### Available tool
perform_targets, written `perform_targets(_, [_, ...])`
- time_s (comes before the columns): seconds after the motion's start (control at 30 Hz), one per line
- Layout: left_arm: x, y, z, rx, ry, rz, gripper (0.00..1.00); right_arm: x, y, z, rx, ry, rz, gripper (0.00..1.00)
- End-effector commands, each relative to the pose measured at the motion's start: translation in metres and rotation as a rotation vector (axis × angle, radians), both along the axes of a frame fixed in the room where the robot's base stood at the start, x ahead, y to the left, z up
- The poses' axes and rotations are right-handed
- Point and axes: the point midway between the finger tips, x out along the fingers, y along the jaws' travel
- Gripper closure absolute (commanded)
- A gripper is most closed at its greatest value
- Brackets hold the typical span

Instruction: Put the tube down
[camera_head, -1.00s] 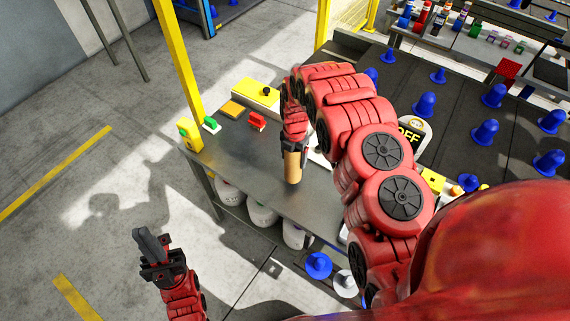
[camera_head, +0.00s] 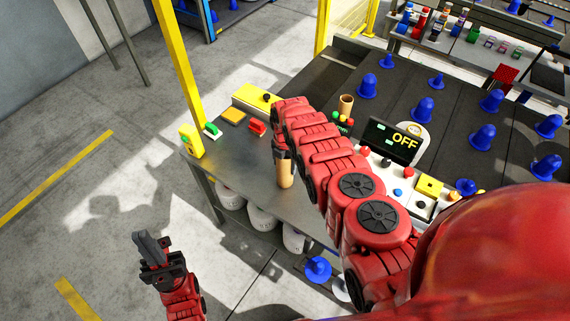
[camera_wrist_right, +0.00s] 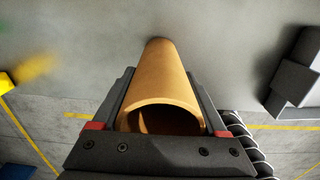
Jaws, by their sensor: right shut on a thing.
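A tan cardboard tube (camera_head: 286,174) is held by my right gripper (camera_head: 283,154) over the grey metal table (camera_head: 240,160), near its front edge. In the head view the tube is upright with its lower end at or just above the table top; I cannot tell if they touch. In the right wrist view the tube (camera_wrist_right: 163,85) lies between the two closed fingers (camera_wrist_right: 162,110), its open end towards me and its far end against the grey surface. My left gripper (camera_head: 158,248) is away from the table, over the floor; its finger gap is unclear.
A second tan tube (camera_head: 346,103) stands behind my right arm. A control panel (camera_head: 397,141) reading OFF is right of the arm. Blue cones (camera_head: 425,108) stand on the dark surface.

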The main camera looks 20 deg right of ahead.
Motion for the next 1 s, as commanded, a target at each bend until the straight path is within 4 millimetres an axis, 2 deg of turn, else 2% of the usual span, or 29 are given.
perform_targets(0.47, [-0.0001,0.0000,-0.0041,0.000,0.000,0.000,1.00,-0.0011,-0.0002,-0.0072,0.000,0.001,0.000,0.80])
perform_targets(0.5, [0.0000,0.0000,-0.0035,0.000,0.000,0.000,1.00,-0.0011,-0.0001,-0.0065,0.000,0.001,0.000,0.21])
perform_targets(0.6, [0.0000,0.0000,-0.0027,0.000,0.000,0.000,1.00,-0.0011,0.0000,-0.0058,0.000,0.002,0.000,0.03])
perform_targets(0.63, [-0.0001,-0.0001,-0.0027,0.000,0.000,0.000,1.00,-0.0011,-0.0001,-0.0057,0.000,0.001,0.000,0.00])
perform_targets(1.0, [0.0000,-0.0001,0.0014,0.000,0.000,0.000,1.00,-0.0001,0.0002,0.0016,0.000,0.001,0.000,0.00])
